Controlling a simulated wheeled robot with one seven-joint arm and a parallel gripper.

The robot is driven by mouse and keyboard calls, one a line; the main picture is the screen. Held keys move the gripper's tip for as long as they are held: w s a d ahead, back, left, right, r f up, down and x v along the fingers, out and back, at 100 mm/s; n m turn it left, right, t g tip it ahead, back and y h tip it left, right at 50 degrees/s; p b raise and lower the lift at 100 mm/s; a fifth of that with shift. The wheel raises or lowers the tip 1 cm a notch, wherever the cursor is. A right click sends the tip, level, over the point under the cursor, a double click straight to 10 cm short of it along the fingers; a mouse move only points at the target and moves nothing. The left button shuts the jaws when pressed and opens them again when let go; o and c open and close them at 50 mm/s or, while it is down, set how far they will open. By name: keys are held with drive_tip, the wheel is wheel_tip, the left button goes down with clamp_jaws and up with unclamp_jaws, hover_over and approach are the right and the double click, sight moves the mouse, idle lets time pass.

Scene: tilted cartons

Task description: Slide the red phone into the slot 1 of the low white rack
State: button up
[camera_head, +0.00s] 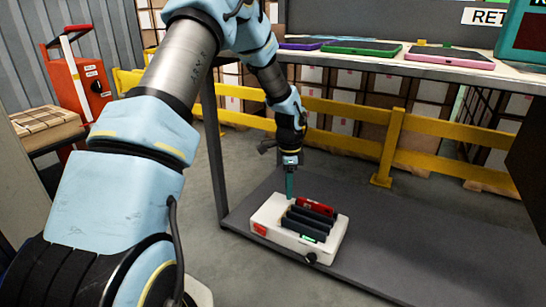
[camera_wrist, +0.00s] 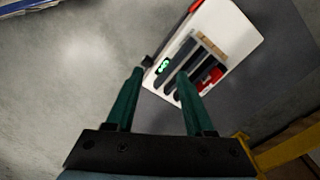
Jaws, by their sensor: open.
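The low white rack (camera_head: 278,238) stands on the dark lower shelf in the head view. It has dark dividers and a small green display on its near side. The wrist view also shows the rack (camera_wrist: 238,35), tilted in the picture. The red phone (camera_head: 316,207) shows at the rack's far side, behind the dividers; it also shows in the wrist view (camera_wrist: 212,76), partly hidden by dividers. I cannot read the slot numbers. My gripper (camera_head: 289,194) points down by the rack's far left corner. In the wrist view, its green fingers (camera_wrist: 161,78) are apart and empty.
A grey table leg stands left of the rack. The lower shelf (camera_head: 410,255) is clear to the right. A yellow rail (camera_head: 345,108) runs behind.

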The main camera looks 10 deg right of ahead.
drive_tip(key=w+a+r+n+p, duration=0.1)
drive_tip(key=a+r+n+p, duration=0.2)
drive_tip(key=a+r+p, duration=0.1)
drive_tip(key=shift+a+r+p, duration=0.35)
drive_tip(key=shift+r+p, duration=0.4)
drive_tip(key=shift+r, duration=0.35)
drive_tip(key=shift+w, duration=0.1)
